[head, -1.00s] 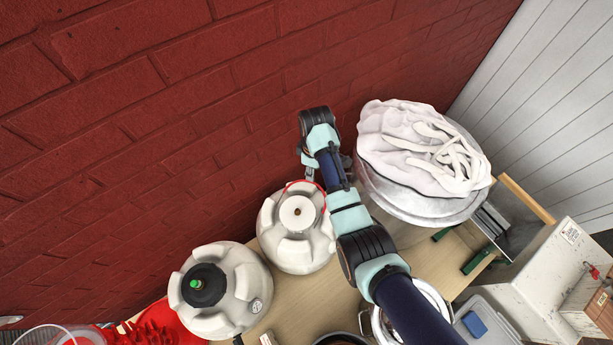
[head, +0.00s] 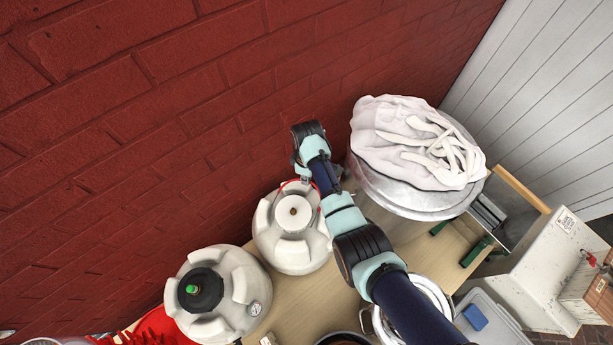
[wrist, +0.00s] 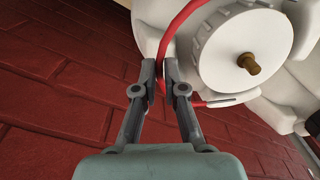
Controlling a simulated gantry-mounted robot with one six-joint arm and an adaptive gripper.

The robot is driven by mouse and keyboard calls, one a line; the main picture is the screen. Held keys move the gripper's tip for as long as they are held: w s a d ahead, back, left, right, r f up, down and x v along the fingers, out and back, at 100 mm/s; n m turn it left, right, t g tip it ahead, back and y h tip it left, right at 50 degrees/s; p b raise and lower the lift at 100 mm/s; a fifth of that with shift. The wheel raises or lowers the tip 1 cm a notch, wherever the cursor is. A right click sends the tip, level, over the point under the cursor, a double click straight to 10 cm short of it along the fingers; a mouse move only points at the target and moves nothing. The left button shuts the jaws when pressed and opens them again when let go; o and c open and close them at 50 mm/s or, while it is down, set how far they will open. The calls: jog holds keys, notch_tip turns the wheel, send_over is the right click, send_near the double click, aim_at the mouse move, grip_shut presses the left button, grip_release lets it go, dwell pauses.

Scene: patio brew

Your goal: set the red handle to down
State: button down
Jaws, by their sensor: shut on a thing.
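The red handle (wrist: 169,36) is a thin red hoop on the middle white keg (head: 278,245). In the wrist view it curves beside the ribbed white cap (wrist: 225,50), with a pale grip piece at its lower end. In the head view only a short arc of the red handle (head: 292,184) shows behind the cap, partly hidden by my arm. My gripper (wrist: 161,70) is shut on the handle, one finger on each side of it. The handle stands off the cap's side; its exact tilt is hard to tell. The fingertips are hidden in the head view.
A second keg with a black top (head: 222,325) stands at left. A large metal pot (head: 425,202) under a white cloth (head: 395,130) stands close at right of my arm. The red brick wall (head: 150,130) is close behind. Some bare wooden tabletop (head: 290,310) shows in front.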

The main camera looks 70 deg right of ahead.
jog(key=shift+a+r+p, duration=0.15)
jog(key=shift+r+p, duration=0.5)
jog(key=shift+p, duration=0.4)
jog(key=shift+f, duration=0.25)
jog(key=c, duration=1.3)
grip_release()
jog(key=shift+o, duration=0.2)
notch_tip(320, 180, up, 12)
